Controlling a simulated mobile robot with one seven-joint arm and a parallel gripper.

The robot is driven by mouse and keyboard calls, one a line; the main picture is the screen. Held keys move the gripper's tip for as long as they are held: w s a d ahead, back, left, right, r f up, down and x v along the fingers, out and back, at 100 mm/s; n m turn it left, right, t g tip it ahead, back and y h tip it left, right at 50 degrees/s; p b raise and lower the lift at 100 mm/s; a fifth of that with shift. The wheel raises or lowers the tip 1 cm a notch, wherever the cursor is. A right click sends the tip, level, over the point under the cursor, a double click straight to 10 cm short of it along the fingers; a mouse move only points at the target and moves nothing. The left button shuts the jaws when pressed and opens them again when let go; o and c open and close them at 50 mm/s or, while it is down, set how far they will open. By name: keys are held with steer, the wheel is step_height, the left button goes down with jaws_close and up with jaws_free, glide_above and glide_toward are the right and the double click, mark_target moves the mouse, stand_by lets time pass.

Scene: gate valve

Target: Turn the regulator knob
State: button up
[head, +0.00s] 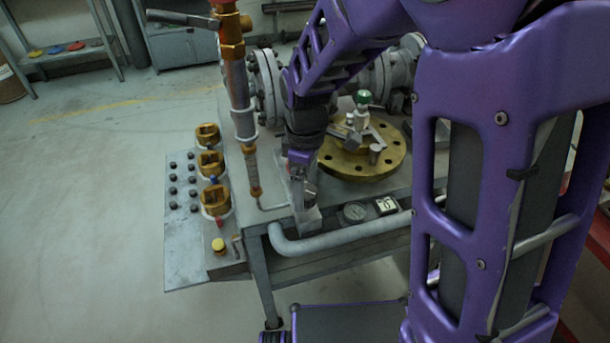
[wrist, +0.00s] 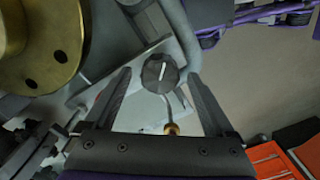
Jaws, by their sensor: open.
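The regulator knob (wrist: 160,73) is a dark, faceted knob with a white pointer line in the wrist view. It sits on a pale metal plate (wrist: 186,48). The pointer runs nearly straight up in the picture, leaning slightly right. My gripper (wrist: 160,76) is open, with one black finger on each side of the knob. A gap shows between the knob and each finger, and I see no contact. In the head view my gripper (head: 305,200) points down at the bench's front edge. My own wrist and fingers largely hide the knob there.
A brass flange (head: 360,170) with a green-topped valve stands behind my gripper. A vertical orange-and-glass tube (head: 240,90) rises to its left. A thick grey pipe (head: 340,233) runs along the bench front. A gauge (head: 355,212) lies right. Open floor (head: 90,230) is at left.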

mark_target(306, 191)
steer(key=shift+f, duration=0.2)
steer(key=shift+c, duration=0.2)
steer(key=c, duration=1.3)
steer(key=shift+r+m+p, duration=0.15)
steer(key=shift+m+p, duration=0.2)
steer(key=shift+m, duration=0.45)
steer(key=o, duration=1.3)
steer(key=shift+o, duration=0.2)
step_height(306, 191, up, 17)
steer(key=p, duration=0.3)
steer(key=shift+p, duration=0.35)
